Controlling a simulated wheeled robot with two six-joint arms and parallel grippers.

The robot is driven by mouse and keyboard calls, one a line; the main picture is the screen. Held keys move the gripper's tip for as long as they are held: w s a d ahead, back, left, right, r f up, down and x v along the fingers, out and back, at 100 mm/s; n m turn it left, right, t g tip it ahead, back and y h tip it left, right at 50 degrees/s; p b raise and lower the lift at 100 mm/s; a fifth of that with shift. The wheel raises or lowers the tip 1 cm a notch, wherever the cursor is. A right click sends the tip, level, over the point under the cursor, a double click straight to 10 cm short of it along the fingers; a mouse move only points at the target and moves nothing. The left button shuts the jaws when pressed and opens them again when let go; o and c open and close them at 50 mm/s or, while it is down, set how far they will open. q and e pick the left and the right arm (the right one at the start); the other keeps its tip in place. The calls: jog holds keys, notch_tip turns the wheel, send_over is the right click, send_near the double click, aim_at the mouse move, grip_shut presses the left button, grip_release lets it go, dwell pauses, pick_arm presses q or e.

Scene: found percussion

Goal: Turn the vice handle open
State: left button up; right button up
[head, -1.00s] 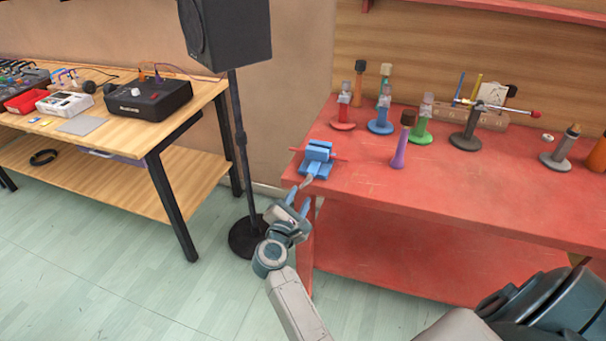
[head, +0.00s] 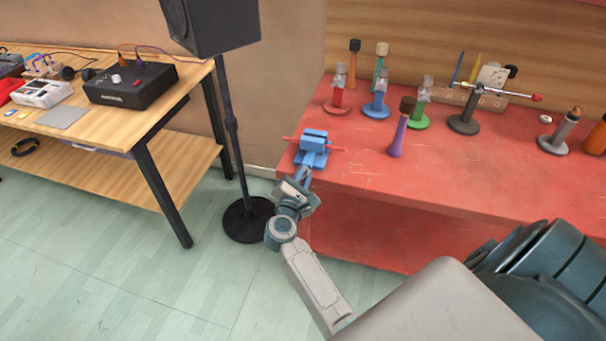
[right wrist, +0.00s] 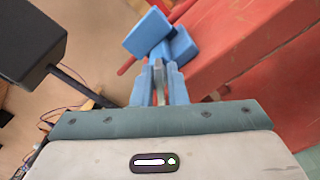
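The small blue vice (head: 313,146) stands at the near left corner of the red bench, with a thin red bar sticking out on both sides. In the right wrist view the vice (right wrist: 160,35) is straight ahead of the fingers. My right gripper (head: 303,176) is at the vice's near side, just off the bench edge. In the right wrist view its two blue fingers (right wrist: 160,82) are close together on either side of the grey vice handle (right wrist: 159,72) and appear to touch it. The handle is mostly hidden in the head view. My left gripper is not in view.
The red bench (head: 450,185) carries several coloured stands, a purple bottle-like piece (head: 398,137) and a rack at the back. A black speaker (head: 211,25) on a pole stands left of my arm. A wooden table (head: 130,122) with electronics is further left.

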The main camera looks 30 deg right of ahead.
grip_shut()
jog(key=n, duration=0.2)
jog(key=shift+r+n+p, duration=0.1)
jog(key=shift+n+p, duration=0.2)
jog(key=shift+n, duration=0.1)
jog(key=n+p, duration=0.1)
jog(key=n, duration=0.2)
jog(key=shift+n, duration=0.3)
jog(key=n+p, duration=0.3)
jog(key=n, duration=0.2)
jog(key=shift+w+a+r+n, duration=0.1)
jog(key=shift+n, duration=0.2)
jog(key=n+p, duration=0.4)
jog(key=n, duration=0.2)
jog(key=shift+a+f+n+p, duration=0.15)
jog(key=shift+n+p, duration=0.55)
jog(key=shift+n, duration=0.5)
jog(key=shift+d+f+n+p, duration=0.1)
jog(key=shift+n+p, duration=0.6)
jog(key=shift+n, duration=0.5)
